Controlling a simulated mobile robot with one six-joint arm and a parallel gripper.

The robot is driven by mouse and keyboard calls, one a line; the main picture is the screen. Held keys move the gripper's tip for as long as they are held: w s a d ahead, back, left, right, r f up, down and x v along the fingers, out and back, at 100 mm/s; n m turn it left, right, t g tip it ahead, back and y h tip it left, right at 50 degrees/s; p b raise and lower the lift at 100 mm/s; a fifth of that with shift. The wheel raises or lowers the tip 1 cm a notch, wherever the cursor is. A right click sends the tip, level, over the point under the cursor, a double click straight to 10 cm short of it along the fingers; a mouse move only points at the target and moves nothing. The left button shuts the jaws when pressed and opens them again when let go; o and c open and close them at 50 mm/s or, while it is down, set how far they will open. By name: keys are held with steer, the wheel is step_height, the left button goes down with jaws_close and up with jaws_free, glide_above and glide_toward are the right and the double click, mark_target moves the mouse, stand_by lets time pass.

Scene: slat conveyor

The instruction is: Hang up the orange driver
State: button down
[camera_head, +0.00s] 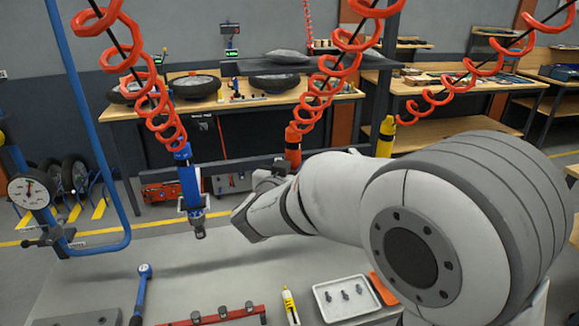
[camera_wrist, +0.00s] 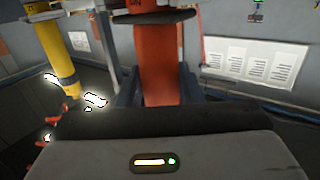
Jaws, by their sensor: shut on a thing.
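The orange driver (camera_head: 293,145) is upright in the head view, under the middle red coil (camera_head: 325,90), whose lower end meets its top. In the wrist view its orange body (camera_wrist: 160,65) stands between my fingers, with a dark collar above. My gripper (camera_wrist: 158,88) is shut on that body. In the head view my gripper (camera_head: 272,178) is partly seen beside the driver. The driver's lower part is hidden behind my gripper and arm. I cannot tell whether a hook or the coil bears its weight.
A blue driver (camera_head: 188,180) hangs from the left coil, and a yellow driver (camera_head: 386,137) hangs at the right. Below are a white tray (camera_head: 345,298) with small parts, a red rack (camera_head: 215,317) and a blue-handled wrench (camera_head: 141,290). A dial gauge (camera_head: 30,191) stands far left.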

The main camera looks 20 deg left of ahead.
steer(key=shift+f, duration=0.3)
stand_by(0.6)
steer(key=c, duration=1.1)
jaws_free()
steer(key=shift+o, duration=0.9)
steer(key=shift+f, duration=0.1)
steer(key=shift+s, duration=0.15)
steer(key=s+b, duration=0.2)
steer(key=s, duration=0.5)
steer(key=shift+s+r, duration=0.3)
steer(key=shift+r, duration=0.05)
steer(key=shift+w, duration=0.1)
